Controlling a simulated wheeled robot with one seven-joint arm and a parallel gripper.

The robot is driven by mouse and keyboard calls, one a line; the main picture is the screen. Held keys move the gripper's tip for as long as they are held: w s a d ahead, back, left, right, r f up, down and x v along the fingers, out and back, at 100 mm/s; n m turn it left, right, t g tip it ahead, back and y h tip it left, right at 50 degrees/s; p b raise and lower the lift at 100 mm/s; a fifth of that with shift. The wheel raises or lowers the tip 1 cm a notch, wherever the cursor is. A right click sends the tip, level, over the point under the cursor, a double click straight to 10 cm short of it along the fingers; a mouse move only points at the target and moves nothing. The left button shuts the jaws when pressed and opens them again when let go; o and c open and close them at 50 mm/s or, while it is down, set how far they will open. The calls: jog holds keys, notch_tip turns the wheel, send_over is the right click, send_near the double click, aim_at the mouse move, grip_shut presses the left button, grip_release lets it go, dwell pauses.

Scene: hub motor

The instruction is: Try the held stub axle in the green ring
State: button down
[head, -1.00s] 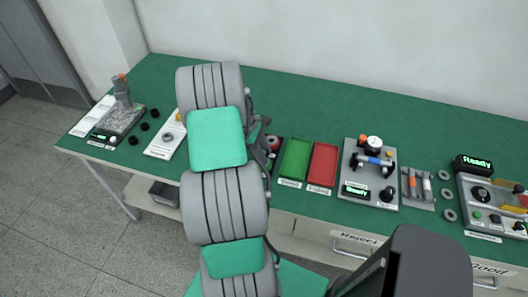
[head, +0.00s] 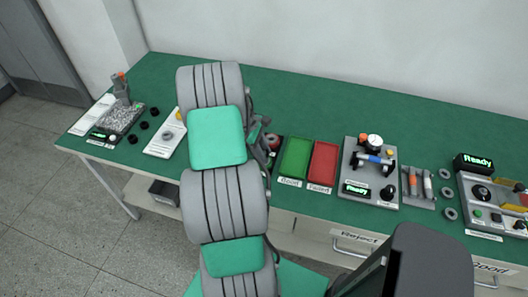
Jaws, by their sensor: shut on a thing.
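My gripper (head: 264,150) shows only in part in the head view, just right of my large grey arm links and low over the bench. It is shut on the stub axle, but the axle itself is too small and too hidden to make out. A reddish round part (head: 273,141) shows close beside the gripper. I cannot make out the green ring; my arm covers the bench around there. Whether the axle touches or enters a ring cannot be seen.
Right of the gripper lie a green tray (head: 296,157) and a red tray (head: 323,162). A granular grey block (head: 121,117) stands far left.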

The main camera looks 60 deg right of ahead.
jog(key=shift+f+b, duration=0.3)
jog(key=shift+f, duration=0.4)
dwell(1.1)
jog(key=c, duration=0.7)
grip_release()
jog(key=shift+o, duration=0.2)
jog(key=shift+r+p, duration=3.3)
jog(key=shift+r, duration=0.25)
jog(key=shift+c, duration=0.2)
